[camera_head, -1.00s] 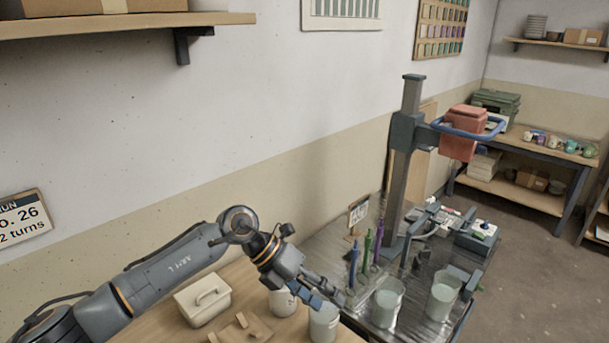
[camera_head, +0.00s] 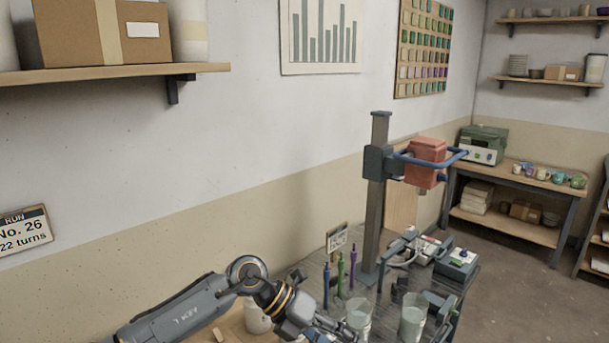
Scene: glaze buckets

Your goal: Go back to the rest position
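My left arm comes in from the lower left over the wooden table. My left gripper (camera_head: 318,335) is at the bottom edge, cut off by the frame, so its fingertips cannot be made out. It is near a glaze bucket (camera_head: 359,317) on the dark wet bench. A second glaze bucket (camera_head: 412,318) stands to its right. A pale container (camera_head: 257,318) stands partly behind my arm. My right gripper is not in view.
Upright blue, green and purple tools stand beside a post (camera_head: 372,215) carrying a red block (camera_head: 426,163) with a blue handle. A control box (camera_head: 459,262) sits on the bench's right. A wall shelf (camera_head: 110,78) hangs upper left. Floor at right is clear.

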